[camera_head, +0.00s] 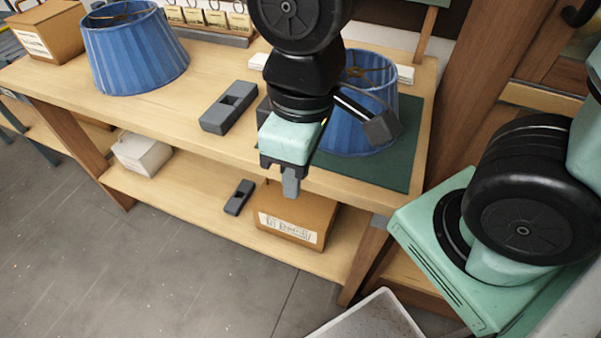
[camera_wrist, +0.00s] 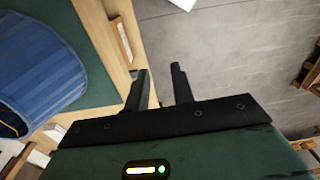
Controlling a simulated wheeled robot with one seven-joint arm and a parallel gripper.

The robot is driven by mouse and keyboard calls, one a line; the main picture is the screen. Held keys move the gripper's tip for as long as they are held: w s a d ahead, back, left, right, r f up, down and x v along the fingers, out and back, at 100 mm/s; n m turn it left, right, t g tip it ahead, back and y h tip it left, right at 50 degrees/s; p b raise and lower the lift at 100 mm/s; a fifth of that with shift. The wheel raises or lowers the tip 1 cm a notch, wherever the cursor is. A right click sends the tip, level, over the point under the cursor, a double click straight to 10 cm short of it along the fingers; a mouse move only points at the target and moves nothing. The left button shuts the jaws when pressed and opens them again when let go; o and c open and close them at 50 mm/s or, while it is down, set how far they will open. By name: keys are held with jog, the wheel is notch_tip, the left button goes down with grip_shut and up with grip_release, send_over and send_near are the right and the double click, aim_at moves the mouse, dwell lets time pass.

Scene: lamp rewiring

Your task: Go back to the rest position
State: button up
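My gripper (camera_head: 290,183) hangs pointing down in front of the workbench's front edge, above the lower shelf. In the wrist view my gripper (camera_wrist: 160,75) has its two fingers apart with nothing between them. It holds nothing and looks down past the bench edge to the floor. A blue pleated lampshade (camera_head: 345,135) stands on the green mat (camera_head: 398,172), behind and to the right of my gripper, partly hidden by my arm. This lampshade also shows in the wrist view (camera_wrist: 45,65), at the left.
A second blue lampshade (camera_head: 135,50) and a grey block (camera_head: 229,107) stand on the workbench (camera_head: 75,88). On the lower shelf are a cardboard box (camera_head: 318,222), a small grey block (camera_head: 239,197) and a white box (camera_head: 141,154). A pale tray (camera_head: 368,322) is at the bottom. The floor in front is clear.

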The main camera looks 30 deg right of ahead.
jog(key=shift+s+a+f+m, duration=0.15)
jog(key=shift+s+f+m, duration=0.15)
jog(key=shift+s, duration=0.35)
jog(key=shift+r, duration=0.1)
notch_tip(320, 180, up, 3)
jog(key=p, duration=0.3)
